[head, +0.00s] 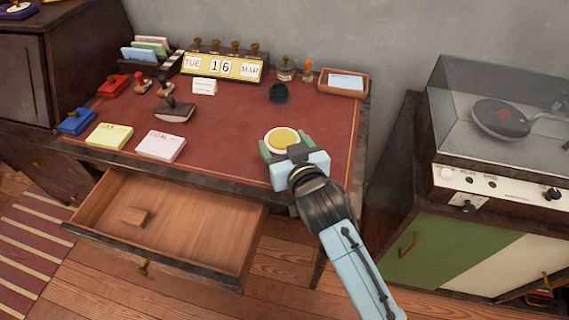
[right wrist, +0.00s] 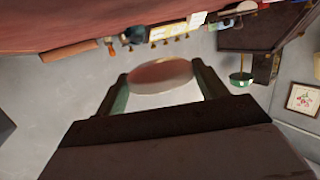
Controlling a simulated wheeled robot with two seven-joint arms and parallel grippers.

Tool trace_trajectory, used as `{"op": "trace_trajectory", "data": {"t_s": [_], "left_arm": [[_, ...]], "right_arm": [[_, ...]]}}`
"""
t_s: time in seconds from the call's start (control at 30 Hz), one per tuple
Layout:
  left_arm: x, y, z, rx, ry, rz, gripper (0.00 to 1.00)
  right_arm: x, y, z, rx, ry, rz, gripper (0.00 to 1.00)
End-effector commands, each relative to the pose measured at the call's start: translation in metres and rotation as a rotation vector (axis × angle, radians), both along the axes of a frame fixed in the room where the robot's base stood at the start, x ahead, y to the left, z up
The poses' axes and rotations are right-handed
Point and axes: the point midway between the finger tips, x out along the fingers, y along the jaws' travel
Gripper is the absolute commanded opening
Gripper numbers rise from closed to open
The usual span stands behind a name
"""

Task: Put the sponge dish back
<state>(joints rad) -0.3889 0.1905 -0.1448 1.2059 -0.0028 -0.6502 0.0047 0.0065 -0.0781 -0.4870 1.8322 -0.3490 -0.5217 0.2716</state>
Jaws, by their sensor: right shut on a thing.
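The sponge dish (head: 283,138), a small round white dish with a yellow sponge in it, is at the front right of the red-topped desk (head: 235,125). My right gripper (head: 285,143) is shut on the dish, its green fingers on either side. In the right wrist view the dish (right wrist: 160,78) shows between the two fingers (right wrist: 161,90). I cannot tell whether the dish touches the desk top or is held just above it. My left gripper is not in view.
An open drawer (head: 180,215) with a small wooden block sticks out at the desk's front. Stamps, note pads (head: 161,146) and a date display (head: 222,66) stand at the left and back. A tray (head: 343,82) lies at the back right. A record player cabinet stands right.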

Motion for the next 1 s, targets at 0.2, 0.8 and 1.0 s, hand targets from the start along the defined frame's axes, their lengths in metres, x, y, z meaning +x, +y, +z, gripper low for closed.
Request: {"op": "trace_trajectory", "data": {"t_s": [0.2,0.8,1.0], "left_arm": [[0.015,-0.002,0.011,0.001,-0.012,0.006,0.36],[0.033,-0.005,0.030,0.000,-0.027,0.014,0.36],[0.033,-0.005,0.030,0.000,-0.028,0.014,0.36]], "right_arm": [[0.000,0.000,-0.017,0.002,-0.001,0.000,0.42],[0.000,0.000,-0.056,0.002,-0.002,0.001,0.42],[0.000,0.000,-0.057,0.002,-0.002,0.000,0.42]]}}
